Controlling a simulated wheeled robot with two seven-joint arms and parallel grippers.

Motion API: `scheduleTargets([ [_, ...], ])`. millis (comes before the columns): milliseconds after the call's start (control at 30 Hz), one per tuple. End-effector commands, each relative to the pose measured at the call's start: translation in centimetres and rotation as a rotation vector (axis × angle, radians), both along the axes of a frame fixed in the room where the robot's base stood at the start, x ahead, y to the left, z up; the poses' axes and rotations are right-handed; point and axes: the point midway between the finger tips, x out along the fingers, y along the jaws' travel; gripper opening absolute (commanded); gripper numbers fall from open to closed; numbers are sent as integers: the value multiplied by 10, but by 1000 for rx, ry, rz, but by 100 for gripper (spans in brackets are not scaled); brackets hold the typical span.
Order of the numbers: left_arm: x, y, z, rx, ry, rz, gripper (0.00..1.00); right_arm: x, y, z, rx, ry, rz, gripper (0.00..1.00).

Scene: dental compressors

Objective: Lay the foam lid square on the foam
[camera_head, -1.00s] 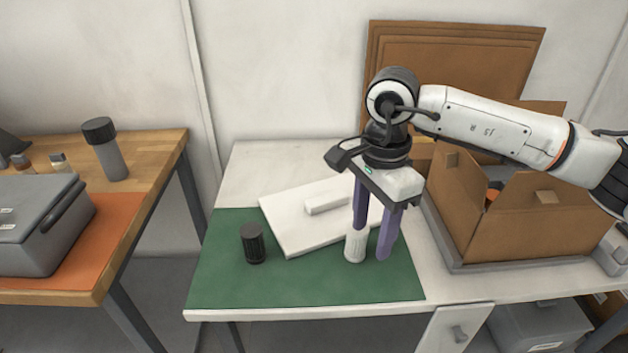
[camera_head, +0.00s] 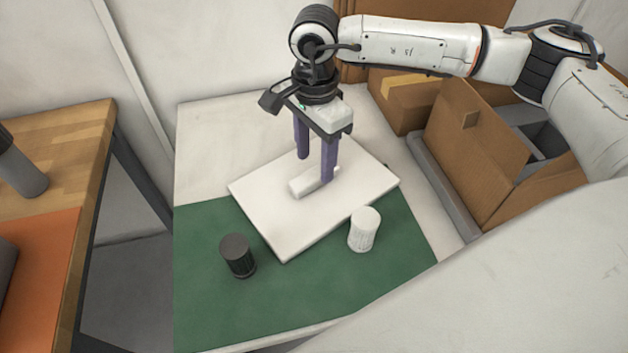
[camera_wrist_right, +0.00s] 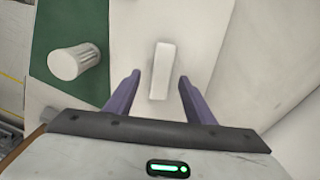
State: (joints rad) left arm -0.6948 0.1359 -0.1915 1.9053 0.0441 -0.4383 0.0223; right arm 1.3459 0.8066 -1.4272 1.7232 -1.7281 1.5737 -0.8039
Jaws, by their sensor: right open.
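The foam lid (camera_head: 280,220) is a flat white slab with a raised white grip bar (camera_head: 304,184) on top. It lies askew, partly on the green mat and partly on the white table. My right gripper (camera_head: 316,168) is open above the lid, its purple fingers near the grip bar. In the right wrist view the bar (camera_wrist_right: 161,70) stands between and ahead of the two fingers (camera_wrist_right: 155,100), touching neither. The foam that the lid belongs on is not clearly seen; the open cardboard box (camera_head: 478,150) at the right shows a grey interior. My left gripper is out of view.
A black ribbed cylinder (camera_head: 238,256) stands on the green mat (camera_head: 300,300) left of the lid's near corner. A white ribbed cylinder (camera_head: 364,229) stands close to its right near edge. A wooden table (camera_head: 60,150) is at the left, across a gap.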

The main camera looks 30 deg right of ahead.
Motion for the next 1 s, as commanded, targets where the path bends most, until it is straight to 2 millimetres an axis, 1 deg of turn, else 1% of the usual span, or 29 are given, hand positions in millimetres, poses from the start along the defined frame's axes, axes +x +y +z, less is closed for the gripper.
scheduleTargets([
  [100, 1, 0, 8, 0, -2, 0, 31, 1, -1, -17, -1, 5, -1, 49],
  [200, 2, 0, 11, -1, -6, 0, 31, 2, -1, -33, -1, 5, 0, 49],
  [300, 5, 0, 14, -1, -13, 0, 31, 2, -2, -42, 0, 3, 0, 49],
  [400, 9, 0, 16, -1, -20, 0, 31, 2, -2, -46, 0, 2, 0, 49],
  [567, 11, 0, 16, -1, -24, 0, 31, 3, -2, -45, 0, 1, 0, 49],
  [667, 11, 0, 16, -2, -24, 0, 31, 3, -2, -45, 0, 1, 0, 34],
  [700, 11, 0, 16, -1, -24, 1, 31, 3, -2, -45, 0, 1, 0, 27],
  [833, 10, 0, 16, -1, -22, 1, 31, 3, -2, -45, 0, 1, 0, 5],
  [867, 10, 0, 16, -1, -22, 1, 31, 3, -2, -45, 0, 1, 0, 5],
  [900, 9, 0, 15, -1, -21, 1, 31, 3, -2, -45, 0, 1, 0, 2],
  [1000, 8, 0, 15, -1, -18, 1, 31, 3, -2, -45, 0, 1, 0, 2],
])
